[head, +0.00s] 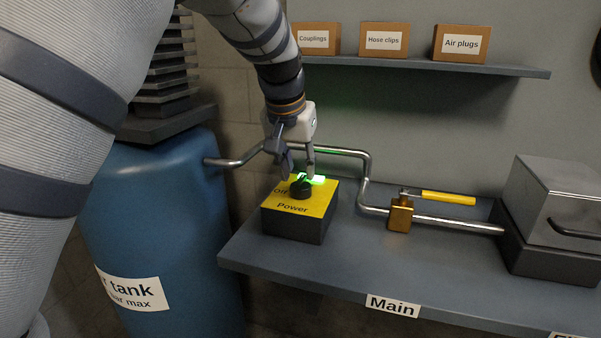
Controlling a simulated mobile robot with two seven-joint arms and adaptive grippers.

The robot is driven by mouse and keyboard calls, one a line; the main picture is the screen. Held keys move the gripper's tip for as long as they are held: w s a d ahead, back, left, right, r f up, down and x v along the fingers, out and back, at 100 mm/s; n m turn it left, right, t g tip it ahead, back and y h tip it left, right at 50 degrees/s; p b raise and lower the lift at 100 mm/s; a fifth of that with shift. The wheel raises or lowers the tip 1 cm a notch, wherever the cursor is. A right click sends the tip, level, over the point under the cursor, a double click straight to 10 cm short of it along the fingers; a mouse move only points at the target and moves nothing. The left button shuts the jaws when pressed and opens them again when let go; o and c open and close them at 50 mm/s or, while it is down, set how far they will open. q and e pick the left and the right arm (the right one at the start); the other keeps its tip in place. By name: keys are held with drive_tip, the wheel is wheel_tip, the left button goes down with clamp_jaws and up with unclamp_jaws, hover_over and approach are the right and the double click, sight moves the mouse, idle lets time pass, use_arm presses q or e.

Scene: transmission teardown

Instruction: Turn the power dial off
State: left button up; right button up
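The power dial (301,189) is a black knob on top of a dark box with a yellow top plate (288,205). The plate reads "Power" in front and "Off" at the left of the dial. A green glow shows just behind the dial. My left gripper (298,176) points down over the box, with its two fingers apart above and around the dial's far part. I cannot tell whether the fingers touch the dial. The gripper partly hides the area behind the dial. My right gripper is not in view.
A blue air tank (160,230) stands left of the bench (330,262). A pipe (366,185) runs behind the box to a brass valve (400,214) with a yellow handle (447,197). A metal case (560,205) stands at right. A shelf (430,66) with labelled boxes hangs above.

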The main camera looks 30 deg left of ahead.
use_arm(q)
drive_tip(key=shift+x, duration=1.1)
clamp_jaws()
